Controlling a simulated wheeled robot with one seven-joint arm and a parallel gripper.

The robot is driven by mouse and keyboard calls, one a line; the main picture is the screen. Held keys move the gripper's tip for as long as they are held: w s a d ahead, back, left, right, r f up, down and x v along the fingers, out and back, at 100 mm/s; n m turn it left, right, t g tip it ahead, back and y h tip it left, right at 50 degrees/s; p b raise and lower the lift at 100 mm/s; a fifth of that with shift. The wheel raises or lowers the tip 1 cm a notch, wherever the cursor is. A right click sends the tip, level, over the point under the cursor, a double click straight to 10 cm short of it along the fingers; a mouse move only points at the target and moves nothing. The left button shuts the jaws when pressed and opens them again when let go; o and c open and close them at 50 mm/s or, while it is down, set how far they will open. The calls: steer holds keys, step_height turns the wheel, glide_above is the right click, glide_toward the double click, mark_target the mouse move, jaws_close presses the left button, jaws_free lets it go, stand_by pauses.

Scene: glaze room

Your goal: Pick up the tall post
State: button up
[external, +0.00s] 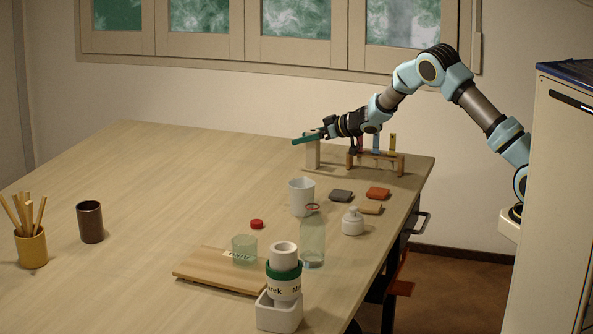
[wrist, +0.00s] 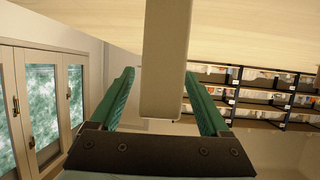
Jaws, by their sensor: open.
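The tall post (external: 313,155) is a pale beige upright block at the far side of the table, left of a small wooden rack. In the wrist view the post (wrist: 166,60) runs from the table at the top of the picture down between the two green fingers. My gripper (external: 302,140) is at the post's upper part, with the arm reaching in from the right. In the wrist view my gripper (wrist: 160,75) is open, one finger on each side of the post, with a visible gap at left and a narrower one at right.
The wooden rack (external: 378,168) with red, blue and yellow pieces stands close on the right. A white cup (external: 301,198), a clear bottle (external: 312,240), a white jar (external: 352,223) and tiles are nearer. The table's left half is mostly clear.

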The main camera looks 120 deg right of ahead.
steer(key=shift+w+d+f, duration=0.1)
steer(key=shift+w+d, duration=0.1)
steer(key=shift+c, duration=0.2)
jaws_close()
stand_by(0.4)
